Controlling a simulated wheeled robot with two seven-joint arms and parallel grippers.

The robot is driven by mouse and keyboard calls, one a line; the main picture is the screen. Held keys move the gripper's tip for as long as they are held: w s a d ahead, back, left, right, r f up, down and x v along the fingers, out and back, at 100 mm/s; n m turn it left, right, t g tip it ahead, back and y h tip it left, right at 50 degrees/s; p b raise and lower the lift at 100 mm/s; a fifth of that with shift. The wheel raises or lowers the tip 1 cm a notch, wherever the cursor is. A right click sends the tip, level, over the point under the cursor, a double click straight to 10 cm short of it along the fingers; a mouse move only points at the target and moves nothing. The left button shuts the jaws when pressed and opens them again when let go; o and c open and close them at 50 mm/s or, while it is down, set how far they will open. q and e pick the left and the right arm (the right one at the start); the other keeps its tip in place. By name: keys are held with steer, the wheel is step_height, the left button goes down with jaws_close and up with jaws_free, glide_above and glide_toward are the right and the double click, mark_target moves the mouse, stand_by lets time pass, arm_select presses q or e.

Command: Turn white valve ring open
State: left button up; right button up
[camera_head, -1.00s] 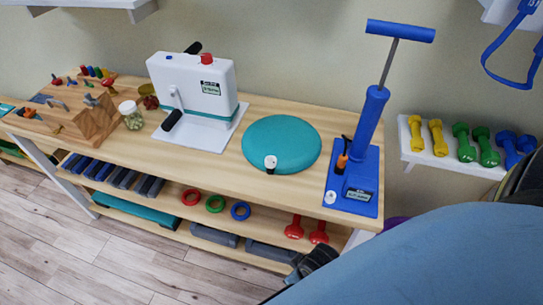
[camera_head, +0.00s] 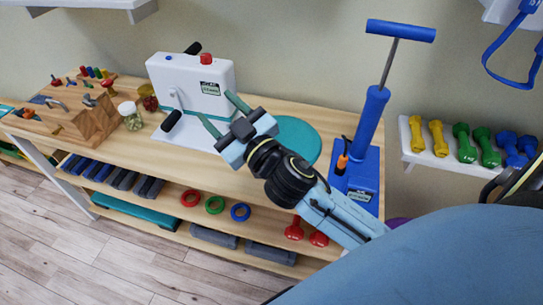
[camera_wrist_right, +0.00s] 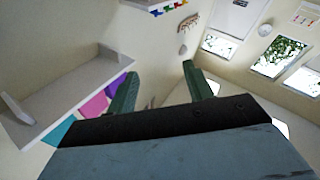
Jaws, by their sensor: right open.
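The white valve ring cannot be made out now. My right arm covers the front of the teal round cushion (camera_head: 303,139), where a small white piece stood earlier, and part of the blue pump base, where another small white piece showed. The blue floor pump (camera_head: 370,118) stands upright at the right end of the bench. My right gripper (camera_head: 220,108) is open and empty, in front of the white machine's right side in the head view. The right wrist view shows its two dark green fingers (camera_wrist_right: 160,75) apart, with nothing between them. My left gripper is not in view.
The white machine (camera_head: 190,80) with a black handle stands on the wooden bench (camera_head: 245,188). Jars and a wooden peg block (camera_head: 98,122) are to its left. Coloured dumbbells (camera_head: 462,143) lie on a right shelf. Red, green and blue rings lie on the lower shelf.

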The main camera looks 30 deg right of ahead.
steer(key=a+r+n+g+y, duration=0.2)
steer(key=a+r+n+y, duration=0.3)
steer(key=a+n+y, duration=0.35)
steer(key=s+a+f+n+g+y, duration=0.1)
steer(key=a+f+n+g+y, duration=0.35)
steer(key=n+g, duration=0.7)
steer(key=w+d+f+g+h, duration=0.1)
steer(key=d+f+g+h, duration=0.4)
steer(key=d+f+h, duration=0.3)
steer(key=w+d+f+m+g+h, duration=0.15)
steer(key=d+h, duration=0.25)
steer(key=d, duration=0.5)
steer(key=d+f+m+h, duration=0.1)
steer(key=d+m+h, duration=0.3)
steer(key=d, duration=0.5)
steer(key=shift+n+h, duration=0.3)
steer(key=shift+n, duration=0.45)
step_height(320, 180, down, 13)
steer(key=shift+w+a+r+b, duration=0.15)
steer(key=shift+r+b, duration=0.05)
steer(key=shift+b, duration=0.2)
steer(key=shift+c, duration=0.3)
